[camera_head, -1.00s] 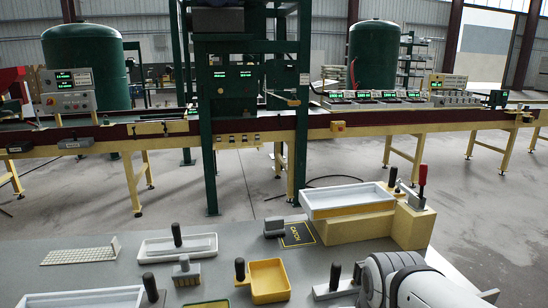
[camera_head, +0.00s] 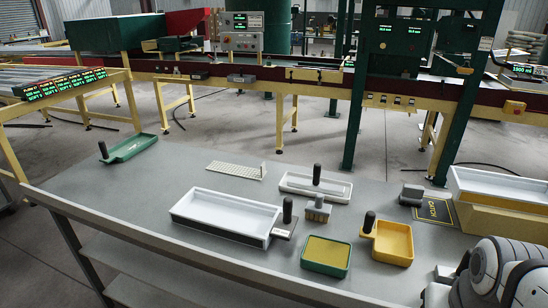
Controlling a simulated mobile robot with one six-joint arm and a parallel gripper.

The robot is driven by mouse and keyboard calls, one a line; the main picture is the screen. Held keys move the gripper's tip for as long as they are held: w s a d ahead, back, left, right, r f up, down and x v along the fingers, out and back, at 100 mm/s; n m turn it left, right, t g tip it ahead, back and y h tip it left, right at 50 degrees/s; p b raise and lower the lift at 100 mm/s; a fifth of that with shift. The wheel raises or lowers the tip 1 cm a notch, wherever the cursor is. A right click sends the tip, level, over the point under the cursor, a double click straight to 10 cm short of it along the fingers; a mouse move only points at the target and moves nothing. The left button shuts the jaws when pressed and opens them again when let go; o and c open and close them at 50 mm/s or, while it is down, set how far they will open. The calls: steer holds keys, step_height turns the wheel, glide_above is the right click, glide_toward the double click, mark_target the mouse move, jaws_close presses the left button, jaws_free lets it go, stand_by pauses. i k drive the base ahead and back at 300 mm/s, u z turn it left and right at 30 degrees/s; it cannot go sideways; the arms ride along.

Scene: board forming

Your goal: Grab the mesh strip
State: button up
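The mesh strip (camera_head: 232,169) is a pale, flat strip with a grid of small holes. It lies on the grey worktable (camera_head: 120,185), toward the back and left of the middle. Its right end has a small part standing upright. Nothing touches or covers it. My gripper is not in view. Only rounded white and grey links of my arm show at the lower right corner, well away from the strip.
Right of the strip is a white tray (camera_head: 327,192) with a black handle. In front stand a larger white tray (camera_head: 215,211), a brush (camera_head: 318,213), a green-rimmed tray (camera_head: 326,256) and a yellow scoop (camera_head: 393,243). A green tray (camera_head: 134,147) is far left. The table around the strip's left is clear.

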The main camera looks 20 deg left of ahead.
mark_target(217, 166)
steer(key=u, duration=1)
steer(key=k, duration=0.5)
steer(key=u, duration=2.1)
steer(key=i, duration=1.3)
steer(key=z, duration=2.1)
